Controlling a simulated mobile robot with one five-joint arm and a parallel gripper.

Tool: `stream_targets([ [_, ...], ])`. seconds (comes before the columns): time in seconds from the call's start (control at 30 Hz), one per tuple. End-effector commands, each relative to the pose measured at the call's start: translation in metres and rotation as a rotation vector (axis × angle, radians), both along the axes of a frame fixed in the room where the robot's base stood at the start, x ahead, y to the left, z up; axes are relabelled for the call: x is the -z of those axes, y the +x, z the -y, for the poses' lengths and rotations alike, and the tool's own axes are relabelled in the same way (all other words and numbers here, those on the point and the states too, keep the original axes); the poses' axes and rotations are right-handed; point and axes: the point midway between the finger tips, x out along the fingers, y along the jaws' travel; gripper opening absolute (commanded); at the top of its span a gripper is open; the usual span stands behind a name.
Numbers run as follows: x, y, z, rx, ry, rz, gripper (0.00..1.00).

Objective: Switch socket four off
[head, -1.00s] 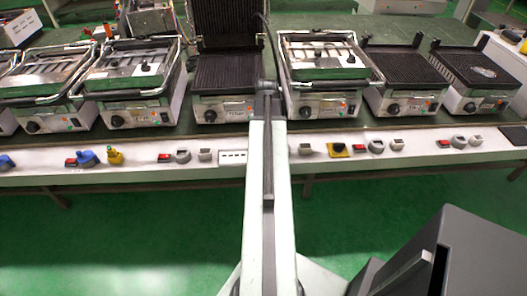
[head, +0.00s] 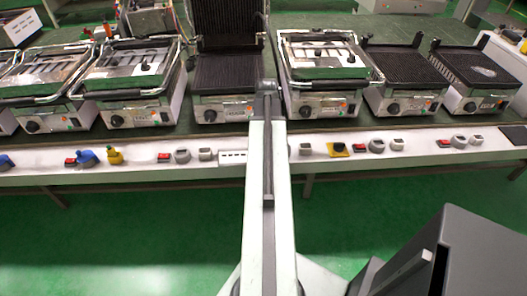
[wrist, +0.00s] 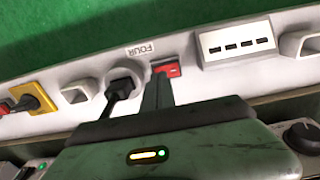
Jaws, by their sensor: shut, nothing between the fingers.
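In the wrist view, which is upside down, the label "FOUR" (wrist: 140,50) sits beside a round grey socket (wrist: 123,77) holding a black plug and cord. Next to it, on the right, is a red switch (wrist: 170,70). My gripper (wrist: 159,78) is shut and empty. Its dark fingertips overlap the lower left part of the switch; I cannot tell whether they touch it. Which way the switch is tipped is unclear. In the head view my arm hides socket four and its switch.
A white slotted panel (wrist: 236,43) is right of the switch in the wrist view. A white bracket (wrist: 79,91) and a yellow socket part (wrist: 37,96) are to the left. In the head view, several contact grills, including an open one (head: 225,70), stand on the table behind the rail.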

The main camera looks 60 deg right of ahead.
Motion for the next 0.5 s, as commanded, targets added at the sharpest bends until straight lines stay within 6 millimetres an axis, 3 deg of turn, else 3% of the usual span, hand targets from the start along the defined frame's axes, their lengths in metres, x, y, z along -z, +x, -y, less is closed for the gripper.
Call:
stream_targets([
  [0.5,0.0088,-0.0001,0.0001,0.0,0.0,0.0,0.0],
])
